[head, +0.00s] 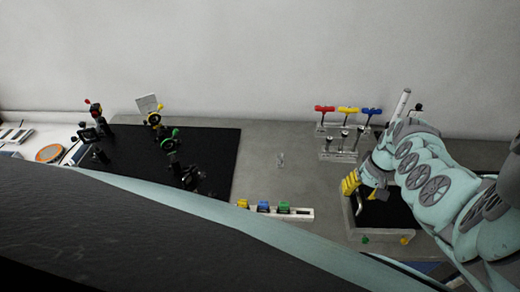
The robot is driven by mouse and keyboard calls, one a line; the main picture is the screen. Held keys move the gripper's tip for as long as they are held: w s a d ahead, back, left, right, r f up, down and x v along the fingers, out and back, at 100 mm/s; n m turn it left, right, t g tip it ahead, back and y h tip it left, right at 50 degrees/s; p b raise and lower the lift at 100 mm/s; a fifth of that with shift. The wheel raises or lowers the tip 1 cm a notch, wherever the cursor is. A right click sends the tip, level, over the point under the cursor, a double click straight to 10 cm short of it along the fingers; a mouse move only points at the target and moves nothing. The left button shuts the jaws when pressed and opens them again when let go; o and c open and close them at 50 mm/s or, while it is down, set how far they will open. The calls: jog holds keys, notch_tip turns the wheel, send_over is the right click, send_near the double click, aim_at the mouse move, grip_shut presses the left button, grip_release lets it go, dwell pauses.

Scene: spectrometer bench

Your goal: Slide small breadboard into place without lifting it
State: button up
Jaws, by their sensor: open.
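The small breadboard (392,214) appears to be the black-topped plate with a pale rim at the right of the bench. A pale handle (360,204) stands at its left side. My gripper (351,184), with yellow fingers, is open at the board's back left corner, close to the handle. I cannot tell whether it touches the handle or the board. My arm hides the board's back and right parts. A large black breadboard (222,160) carrying several optic mounts lies to the left, with bare grey bench between the two.
A rack (338,155) with red, yellow and blue-handled tools stands behind my gripper. A white strip (300,213) with yellow, blue and green blocks lies at the front middle. My own body hides the front left.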

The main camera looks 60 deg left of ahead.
jog(key=shift+s+a+f, duration=0.1)
jog(key=shift+s+f, duration=0.05)
jog(key=shift+f, duration=0.2)
jog(key=shift+o, duration=0.2)
grip_shut()
dwell(0.5)
